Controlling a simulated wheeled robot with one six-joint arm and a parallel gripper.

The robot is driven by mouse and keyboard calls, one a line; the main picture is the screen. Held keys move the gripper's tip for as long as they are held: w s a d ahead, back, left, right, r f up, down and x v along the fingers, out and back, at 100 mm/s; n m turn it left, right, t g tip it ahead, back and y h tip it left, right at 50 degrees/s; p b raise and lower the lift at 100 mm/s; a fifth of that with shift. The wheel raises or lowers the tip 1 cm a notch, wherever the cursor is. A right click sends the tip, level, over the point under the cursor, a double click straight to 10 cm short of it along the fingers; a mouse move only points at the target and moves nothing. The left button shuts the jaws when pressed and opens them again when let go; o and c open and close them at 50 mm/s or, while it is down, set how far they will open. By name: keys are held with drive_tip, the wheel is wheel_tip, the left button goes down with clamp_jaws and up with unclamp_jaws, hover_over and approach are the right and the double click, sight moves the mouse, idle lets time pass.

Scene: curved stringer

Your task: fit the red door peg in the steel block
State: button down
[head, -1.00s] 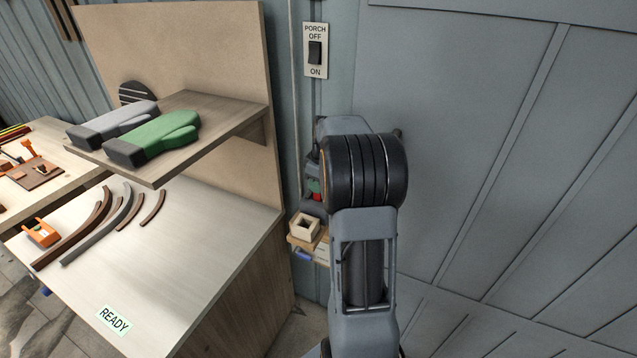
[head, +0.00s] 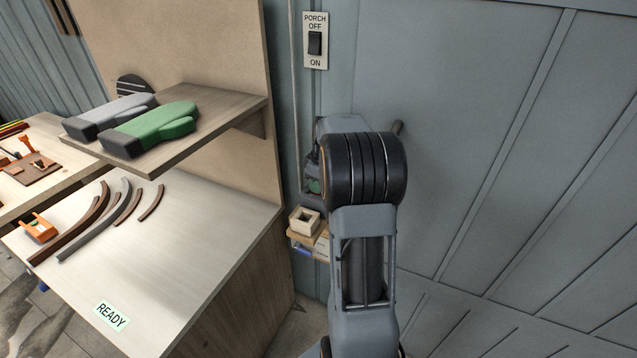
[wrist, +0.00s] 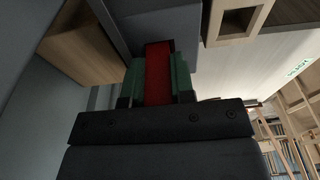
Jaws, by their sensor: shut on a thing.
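The red door peg (wrist: 158,72) shows in the wrist view between the green pads of my gripper (wrist: 157,88), which is shut on it. Its far end meets a grey block face, which looks like the steel block (wrist: 183,28). I cannot tell how far the peg goes in. In the head view my gripper (head: 314,186) is partly hidden by my arm, just above the grey steel block (head: 313,204). No red shows there now.
A pale square wooden socket (head: 304,222) stands in front of the steel block on a small wooden ledge (head: 296,237). It also shows in the wrist view (wrist: 238,20). The workbench (head: 190,270) and shelf with mittens (head: 150,133) are left. The grey door is right.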

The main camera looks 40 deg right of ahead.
drive_tip(key=shift+f, duration=0.2)
drive_tip(key=c, duration=1.1)
unclamp_jaws()
drive_tip(key=shift+c, duration=0.2)
drive_tip(key=shift+o, duration=1.3)
drive_tip(key=shift+s+a+r, duration=0.1)
drive_tip(key=shift+s+a, duration=0.05)
drive_tip(key=shift+a, duration=0.05)
drive_tip(key=shift+d, duration=0.1)
drive_tip(key=shift+r, duration=0.15)
wheel_tip(320, 180, up, 13)
drive_tip(key=s, duration=0.1)
drive_tip(key=shift+s+d+r+b, duration=0.2)
drive_tip(key=shift+s+d+b, duration=0.1)
drive_tip(key=shift+s+d, duration=0.1)
drive_tip(key=shift+a, duration=0.1)
